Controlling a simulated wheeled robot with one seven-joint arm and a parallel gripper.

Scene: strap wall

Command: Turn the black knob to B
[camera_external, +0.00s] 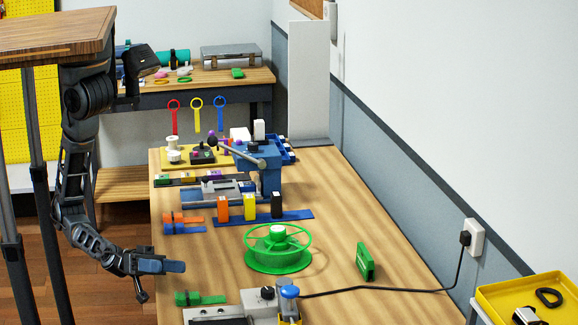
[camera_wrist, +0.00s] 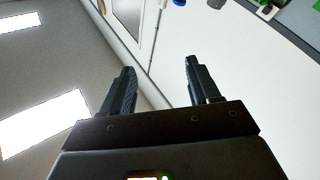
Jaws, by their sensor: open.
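The black knob (camera_external: 267,293) sits on top of a light grey box at the near edge of the wooden workbench, in the external view. Its pointer direction and any letter marks are too small to read. My gripper (camera_external: 180,267) is over the left edge of the bench, to the left of the knob and apart from it. In the wrist view my gripper (camera_wrist: 160,80) has its two dark fingers spread with nothing between them. The knob is not recognisable in the wrist view.
A blue-topped part (camera_external: 289,292) stands right beside the knob, with a black cable running to a wall socket (camera_external: 474,238). A green clamp (camera_external: 200,298) lies left of the box. A green wheel (camera_external: 278,250) stands behind it.

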